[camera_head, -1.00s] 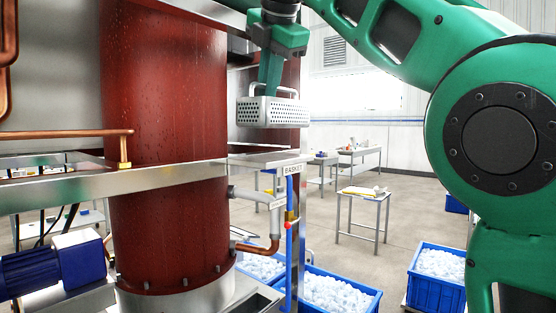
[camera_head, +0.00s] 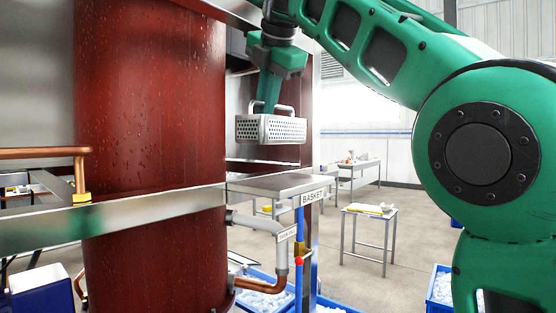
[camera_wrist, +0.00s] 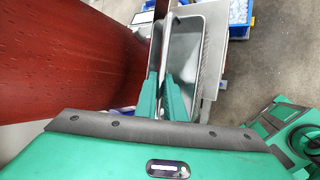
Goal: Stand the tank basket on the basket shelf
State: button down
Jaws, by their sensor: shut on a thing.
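The tank basket (camera_head: 270,130) is a silver perforated metal box with a raised handle. My gripper (camera_head: 267,104) is shut on its handle from above and holds it upright in the air. The basket shelf (camera_head: 278,187) is a flat metal ledge with a "BASKET" label on its front corner, beside the red tank. The basket hangs above the shelf, with a gap between them. In the wrist view the basket (camera_wrist: 190,50) shows as an open-topped tray below my gripper fingers (camera_wrist: 166,95). The shelf is partly hidden under it there.
The large red tank (camera_head: 150,120) stands close on the left, with a copper pipe (camera_head: 45,152) in front. A blue pipe (camera_head: 299,250) runs below the shelf. Blue crates of ice (camera_head: 262,282) stand on the floor. A small table (camera_head: 369,213) stands farther back.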

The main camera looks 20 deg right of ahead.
jog(key=w+d+f, duration=0.1)
jog(key=w+d, duration=0.1)
jog(key=w+d+f, duration=0.1)
jog(key=w, duration=0.1)
jog(key=shift+f, duration=0.3)
jog(key=shift+w+d+f, duration=0.6)
jog(key=shift+w+f, duration=0.1)
jog(key=shift+w, duration=0.15)
jog(key=shift+w+d+f, duration=0.55)
jog(key=shift+w+f, duration=0.15)
jog(key=shift+w, duration=0.15)
jog(key=shift+f, duration=0.1)
jog(key=shift+a+f, duration=0.1)
jog(key=shift+f, duration=1.9)
jog(key=c, duration=1.8)
grip_release()
jog(key=shift+c, duration=0.2)
